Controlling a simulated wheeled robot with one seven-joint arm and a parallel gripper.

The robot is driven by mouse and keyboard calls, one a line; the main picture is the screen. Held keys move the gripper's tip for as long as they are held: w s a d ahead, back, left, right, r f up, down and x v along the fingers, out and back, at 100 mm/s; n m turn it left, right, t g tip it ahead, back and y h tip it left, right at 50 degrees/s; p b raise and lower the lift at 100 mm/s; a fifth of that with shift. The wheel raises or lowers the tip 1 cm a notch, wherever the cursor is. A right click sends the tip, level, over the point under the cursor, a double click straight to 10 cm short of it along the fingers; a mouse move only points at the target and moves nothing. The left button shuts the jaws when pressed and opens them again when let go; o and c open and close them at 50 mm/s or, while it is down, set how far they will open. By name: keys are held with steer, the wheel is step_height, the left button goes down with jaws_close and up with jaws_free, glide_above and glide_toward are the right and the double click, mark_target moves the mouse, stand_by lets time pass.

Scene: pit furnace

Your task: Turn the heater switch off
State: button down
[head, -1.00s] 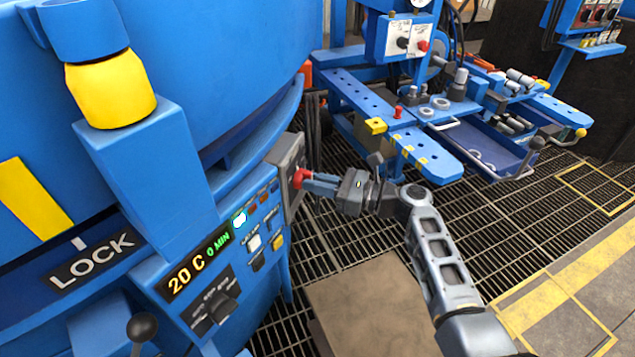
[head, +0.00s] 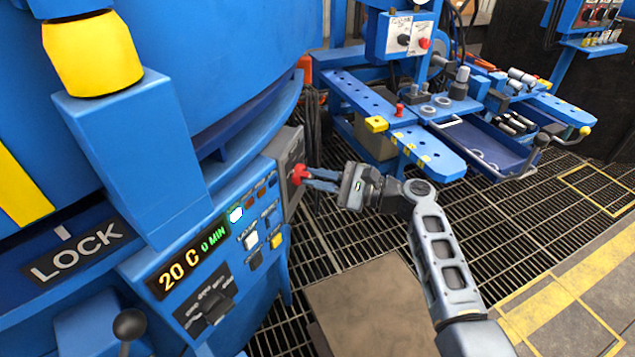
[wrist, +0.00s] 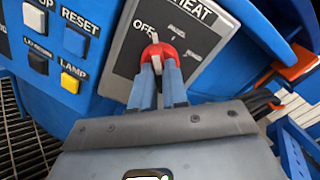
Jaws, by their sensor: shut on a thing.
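The heater switch is a red round knob (wrist: 160,56) with a pale grip bar across it, on a grey plate (wrist: 185,35) lettered HEAT and OFF. In the wrist view the bar stands nearly upright, its upper end right of the word OFF. My gripper (wrist: 160,78) has its two blue fingers closed at the knob's lower part, one on either side of the bar. In the head view the knob (head: 299,174) sits on the grey box at the right end of the blue control panel, and my gripper (head: 312,178) reaches it from the right. The fingertips partly hide the knob.
The panel's display (head: 190,261) reads 20 C and 0 MIN. Several buttons, including a yellow lamp button (wrist: 70,82), lie left of the switch. A blue workbench (head: 420,140) with tools stands behind my arm. Open grated floor lies below.

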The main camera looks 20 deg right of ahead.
steer(key=shift+n+b, duration=0.5)
steer(key=shift+n, duration=0.6)
steer(key=c, duration=1.1)
jaws_free()
steer(key=shift+c, duration=0.2)
steer(key=p+v, duration=0.1)
steer(key=v, duration=0.6)
steer(key=shift+s+d, duration=0.25)
steer(key=shift+d, duration=0.05)
steer(key=shift+f, duration=0.1)
